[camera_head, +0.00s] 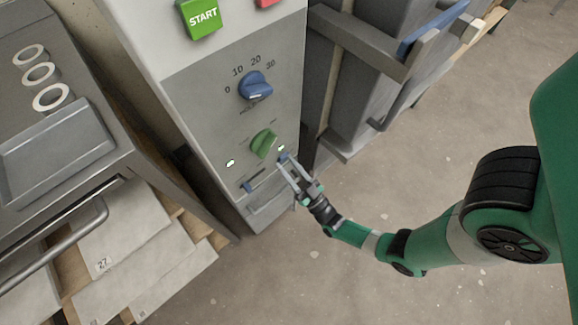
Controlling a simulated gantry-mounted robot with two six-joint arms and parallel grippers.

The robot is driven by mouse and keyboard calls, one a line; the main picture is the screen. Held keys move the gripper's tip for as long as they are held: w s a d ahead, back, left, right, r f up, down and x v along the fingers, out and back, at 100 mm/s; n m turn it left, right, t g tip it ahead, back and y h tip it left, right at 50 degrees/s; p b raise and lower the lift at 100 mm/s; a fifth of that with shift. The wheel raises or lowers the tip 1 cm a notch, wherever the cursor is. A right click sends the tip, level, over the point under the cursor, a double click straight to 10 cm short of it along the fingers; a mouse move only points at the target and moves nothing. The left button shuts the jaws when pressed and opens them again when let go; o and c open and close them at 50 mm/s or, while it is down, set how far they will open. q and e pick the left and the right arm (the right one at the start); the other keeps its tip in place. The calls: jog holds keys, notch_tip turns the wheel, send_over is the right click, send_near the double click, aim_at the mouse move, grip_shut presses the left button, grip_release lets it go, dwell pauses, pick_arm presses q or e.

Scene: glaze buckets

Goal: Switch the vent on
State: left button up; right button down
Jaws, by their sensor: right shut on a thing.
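A grey control panel (200,95) stands upright in the middle of the camera_head view. I read no vent label. A green knob (264,143) sits just above, turned at a slant. My left gripper is not in view.
Two small lights, left (230,163) and right (281,148), glow beside the green knob. Higher are a blue dial (254,86), a green START button (199,17) and a red button (268,2). A metal cart (120,165) stands left; open floor (270,280) lies in front.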

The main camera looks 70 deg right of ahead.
dwell(0.3)
jog(key=shift+c, duration=2.4)
grip_release()
jog(key=v, duration=1.1)
jog(key=shift+s+f, duration=0.25)
